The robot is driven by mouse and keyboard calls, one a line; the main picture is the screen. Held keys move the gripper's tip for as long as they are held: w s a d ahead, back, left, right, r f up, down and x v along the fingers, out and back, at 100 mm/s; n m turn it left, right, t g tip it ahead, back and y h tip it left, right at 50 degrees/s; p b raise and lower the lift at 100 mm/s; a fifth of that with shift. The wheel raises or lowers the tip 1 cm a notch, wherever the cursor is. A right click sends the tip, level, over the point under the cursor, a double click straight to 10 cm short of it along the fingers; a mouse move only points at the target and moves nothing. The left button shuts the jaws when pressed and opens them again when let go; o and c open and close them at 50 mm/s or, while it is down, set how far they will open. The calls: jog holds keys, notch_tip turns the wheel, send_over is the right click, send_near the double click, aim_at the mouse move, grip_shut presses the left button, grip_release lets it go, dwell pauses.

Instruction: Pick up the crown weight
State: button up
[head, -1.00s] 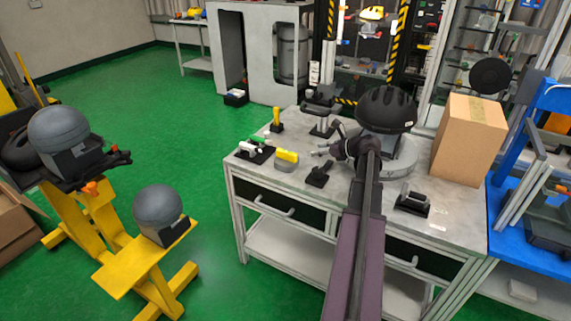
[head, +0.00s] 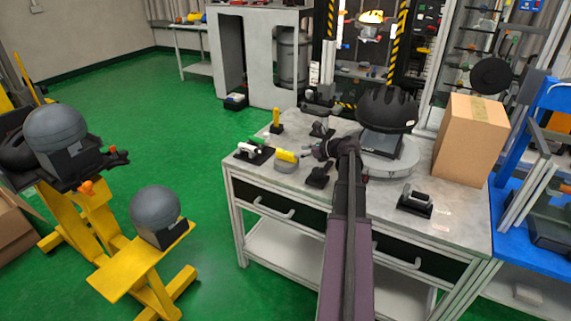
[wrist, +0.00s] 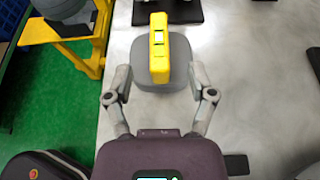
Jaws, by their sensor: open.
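The crown weight looks to be the rounded grey block with a yellow handle on top (head: 284,166), standing on the grey workbench (head: 340,197) near its left side. In the wrist view the weight (wrist: 150,77) lies straight ahead, its yellow handle pointing away from me. My gripper (wrist: 160,68) is open, one finger on each side of the weight's near part. Clear gaps show between fingers and block, and nothing is held. In the head view my gripper (head: 311,152) is just right of the weight, its fingers small and partly hidden by the wrist.
A black helmet (head: 387,108) on a round grey stand is right of my arm. A cardboard box (head: 471,140) stands at the bench's right. Several small black holders surround the weight. Yellow stands with grey balls (head: 155,207) are on the left; green floor lies between.

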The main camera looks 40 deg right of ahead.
aim_at(289, 153)
jog(key=shift+b+x, duration=0.95)
jog(key=shift+x, duration=1.65)
jog(key=shift+s, duration=0.1)
grip_shut()
